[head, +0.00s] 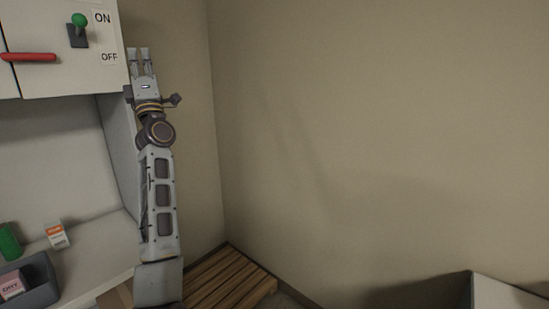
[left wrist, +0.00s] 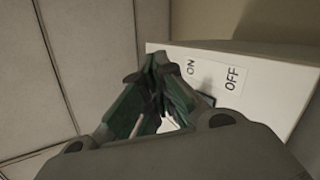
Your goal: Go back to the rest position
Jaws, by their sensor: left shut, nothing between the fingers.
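My left gripper (head: 139,54) is raised with its fingers pointing up, just right of the white machine cabinet (head: 60,75). It is shut and empty. In the left wrist view its green-padded fingers (left wrist: 158,66) are together in front of the cabinet face with the ON and OFF labels (left wrist: 212,74). In the head view the green-knobbed switch (head: 79,24) has its knob up, beside the ON label (head: 102,17). The gripper stands apart from the knob. My right gripper is not in view.
A red handle (head: 28,57) is on the cabinet front. Below, a shelf holds a green object (head: 9,242), an orange-and-white box (head: 57,236) and a dark bin (head: 38,282). A wooden pallet (head: 225,279) lies by the wall corner. The bare wall (head: 380,130) fills the right.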

